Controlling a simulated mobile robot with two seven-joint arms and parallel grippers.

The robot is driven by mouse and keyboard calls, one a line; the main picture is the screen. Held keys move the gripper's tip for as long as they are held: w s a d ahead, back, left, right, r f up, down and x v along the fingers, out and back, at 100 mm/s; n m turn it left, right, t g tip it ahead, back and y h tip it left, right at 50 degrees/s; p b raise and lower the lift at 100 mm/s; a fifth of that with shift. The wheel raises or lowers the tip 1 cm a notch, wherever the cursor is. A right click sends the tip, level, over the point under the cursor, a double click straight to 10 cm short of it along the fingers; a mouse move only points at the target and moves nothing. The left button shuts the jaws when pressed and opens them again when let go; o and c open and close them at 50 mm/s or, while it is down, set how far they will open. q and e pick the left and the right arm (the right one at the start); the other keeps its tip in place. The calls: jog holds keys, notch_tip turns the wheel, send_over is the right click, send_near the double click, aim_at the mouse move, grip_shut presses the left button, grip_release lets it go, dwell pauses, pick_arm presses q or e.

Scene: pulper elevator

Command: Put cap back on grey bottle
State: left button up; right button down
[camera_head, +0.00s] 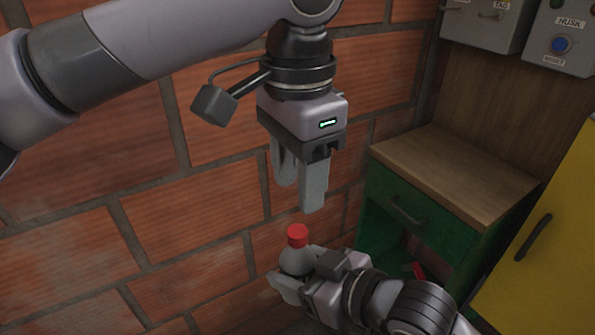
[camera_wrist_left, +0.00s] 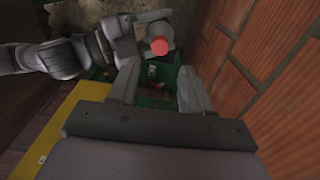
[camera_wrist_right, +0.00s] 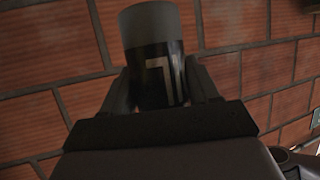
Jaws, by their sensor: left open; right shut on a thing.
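The grey bottle (camera_head: 296,261) is clasped in my right gripper (camera_head: 298,277), nearly upright in front of the brick wall. The red cap (camera_head: 297,235) sits on its top; whether it is fully seated I cannot tell. My left gripper (camera_head: 299,196) is open and empty, pointing down above the cap and apart from it. In the left wrist view the red cap (camera_wrist_left: 159,46) shows just beyond the space between the open fingers (camera_wrist_left: 160,77). In the right wrist view the bottle (camera_wrist_right: 152,22) has a dark label between the fingers; the cap is hidden there.
A brick wall (camera_head: 90,255) stands close behind and left of both grippers. A green cabinet with a wooden top (camera_head: 450,170) stands at the right, beside a yellow door (camera_head: 540,230). Grey control boxes (camera_head: 565,35) hang at the upper right.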

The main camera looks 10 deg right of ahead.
aim_at(298, 230)
pick_arm(q)
notch_tip(298, 230, down, 8)
jog(key=shift+r, duration=0.2)
jog(key=shift+c, duration=0.4)
grip_shut()
jog(key=shift+o, duration=1.2)
grip_release()
jog(key=shift+r, duration=0.15)
notch_tip(298, 230, up, 12)
